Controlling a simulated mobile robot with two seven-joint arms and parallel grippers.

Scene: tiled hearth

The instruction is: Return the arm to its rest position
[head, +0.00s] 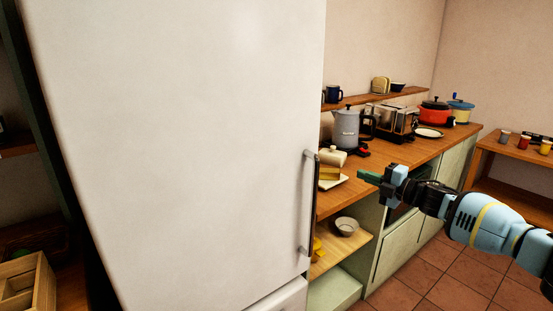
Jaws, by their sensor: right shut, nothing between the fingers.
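My right gripper (372,178) is in the head view, right of the middle, at the end of my right arm, which comes in from the right edge. It is shut with nothing between its fingers. It points left and shows in front of the wooden counter, to the right of the white fridge (190,130) and its handle (308,205). My left gripper is not in view.
The wooden counter (438,143) holds a grey kettle (346,130), a toaster (396,118), a red pot (434,112) and a white plate (430,133). A lower shelf holds a bowl (346,226). A wooden table (520,152) stands at right. Tiled floor (420,275) is clear.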

